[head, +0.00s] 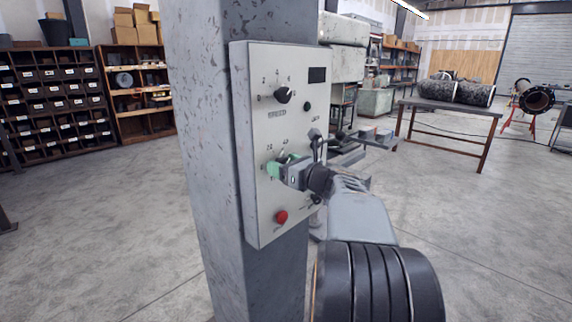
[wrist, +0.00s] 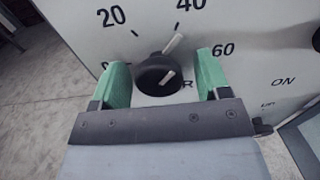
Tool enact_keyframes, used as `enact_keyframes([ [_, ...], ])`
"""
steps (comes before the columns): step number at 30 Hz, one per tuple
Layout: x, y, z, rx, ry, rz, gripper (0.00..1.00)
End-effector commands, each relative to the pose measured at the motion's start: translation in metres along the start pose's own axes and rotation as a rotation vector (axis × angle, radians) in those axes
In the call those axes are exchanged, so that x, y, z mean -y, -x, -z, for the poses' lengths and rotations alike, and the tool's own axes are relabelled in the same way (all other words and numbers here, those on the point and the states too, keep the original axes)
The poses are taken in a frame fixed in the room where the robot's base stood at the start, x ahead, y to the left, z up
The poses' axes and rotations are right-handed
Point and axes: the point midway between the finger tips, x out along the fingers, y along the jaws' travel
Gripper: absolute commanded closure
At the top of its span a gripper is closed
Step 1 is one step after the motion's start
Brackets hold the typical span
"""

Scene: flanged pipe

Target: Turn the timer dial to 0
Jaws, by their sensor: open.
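The timer dial (wrist: 157,74) is a round black knob on a pale panel, with 0, 20, 40 and 60 printed around it. A white pointer bar sticks out up and right, towards the 40 side. Its label is mostly hidden; only an R shows. My gripper (wrist: 163,64) is open, its green fingers on either side of the knob. The left finger is very close to the knob; the right one shows a wider gap. I cannot tell whether either touches. The left finger partly covers the 0. In the head view, my gripper (head: 281,165) is at the panel's lower dial.
The panel (head: 262,130) is mounted on a grey column (head: 205,140). It also carries an upper dial (head: 283,95), a dark display (head: 317,75), a red button (head: 281,217) and levers at its right side. A table (head: 450,107) stands far off at right.

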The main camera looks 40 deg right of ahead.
Motion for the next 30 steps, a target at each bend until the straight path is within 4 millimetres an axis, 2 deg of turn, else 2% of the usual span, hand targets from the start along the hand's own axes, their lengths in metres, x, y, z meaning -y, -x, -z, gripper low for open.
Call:
enact_keyframes([
  [8, -0.0001, -0.0008, -0.0001, 0.000, 0.000, 0.000, 0.31],
  [23, -0.0001, -0.0006, -0.0001, 0.000, 0.000, -0.001, 0.78],
  [24, 0.0092, 0.0010, 0.0003, 0.000, 0.000, 0.002, 0.79],
  [30, 0.0028, 0.0007, -0.0001, 0.000, 0.004, 0.005, 0.80],
])
